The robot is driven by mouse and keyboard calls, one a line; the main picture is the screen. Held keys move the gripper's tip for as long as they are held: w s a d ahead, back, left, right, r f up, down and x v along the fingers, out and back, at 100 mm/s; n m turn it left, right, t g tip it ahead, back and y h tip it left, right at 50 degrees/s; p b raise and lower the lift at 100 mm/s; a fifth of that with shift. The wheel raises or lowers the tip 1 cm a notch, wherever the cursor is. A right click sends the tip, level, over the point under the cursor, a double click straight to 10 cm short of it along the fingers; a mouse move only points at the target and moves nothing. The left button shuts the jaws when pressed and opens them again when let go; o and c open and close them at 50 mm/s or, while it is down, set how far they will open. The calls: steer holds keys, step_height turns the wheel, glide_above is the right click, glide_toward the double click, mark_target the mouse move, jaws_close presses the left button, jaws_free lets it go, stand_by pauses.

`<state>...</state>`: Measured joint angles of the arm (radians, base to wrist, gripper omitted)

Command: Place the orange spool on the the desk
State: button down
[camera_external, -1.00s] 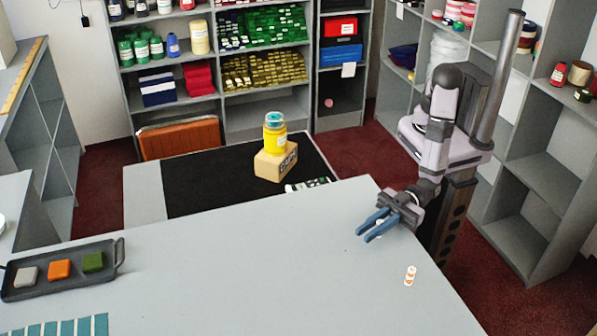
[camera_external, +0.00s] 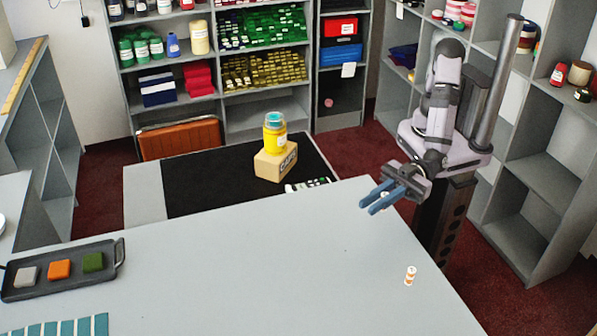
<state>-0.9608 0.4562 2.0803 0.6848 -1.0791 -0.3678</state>
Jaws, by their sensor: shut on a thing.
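My gripper (camera_external: 376,201) is above the desk's far right edge, its blue fingers pointing left and towards the camera. It is shut on a small pale thing (camera_external: 385,195), mostly hidden between the fingers; I cannot tell its colour or kind for sure. A small white and orange spool-like item (camera_external: 410,276) stands upright on the grey desk (camera_external: 270,255), near its right edge and apart from my gripper.
A dark tray (camera_external: 110,276) with white, orange and green blocks lies at the desk's left, with teal strips (camera_external: 70,326) in front. A yellow jar (camera_external: 274,137) stands on a box (camera_external: 275,165) on the black surface behind. The desk's middle is clear.

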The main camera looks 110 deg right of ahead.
steer(key=shift+r, duration=0.2)
steer(key=w+d+r+m+t+h, duration=0.15)
steer(key=d+m+h, duration=0.25)
steer(key=d+h, duration=0.45)
steer(key=s+d+f+m+g+h+p, duration=0.1)
steer(key=d+f+m+h, duration=0.1)
steer(key=d, duration=0.3)
steer(key=s+d+f+m+g+h+p, duration=0.1)
steer(key=d+f+m+h+p, duration=0.1)
steer(key=d, duration=0.4)
steer(key=s+d+f+m+g+h+p, duration=0.1)
steer(key=d+f+m+h+p, duration=0.1)
steer(key=d+f+m+h, duration=0.1)
steer(key=shift+s+d+f+g+h, duration=0.1)
steer(key=shift+s+d+g+h, duration=0.1)
steer(key=shift+d+h, duration=0.3)
steer(key=shift+s+d+f+g+h, duration=0.1)
steer(key=shift+s+d+h, duration=0.05)
steer(key=shift+d, duration=0.55)
steer(key=s+d+m+g+h+p, duration=0.1)
steer(key=s+d+g+h+p, duration=0.1)
steer(key=d+p, duration=0.5)
steer(key=s+d+m+g+h+p, duration=0.1)
steer(key=s+d+m+p, duration=0.1)
steer(key=s+d+p, duration=0.2)
steer(key=d+p, duration=0.3)
steer(key=shift+s+m+g+h, duration=0.2)
steer(key=shift+m+g+h, duration=0.1)
steer(key=shift+g+h, duration=0.1)
steer(key=shift+t, duration=0.25)
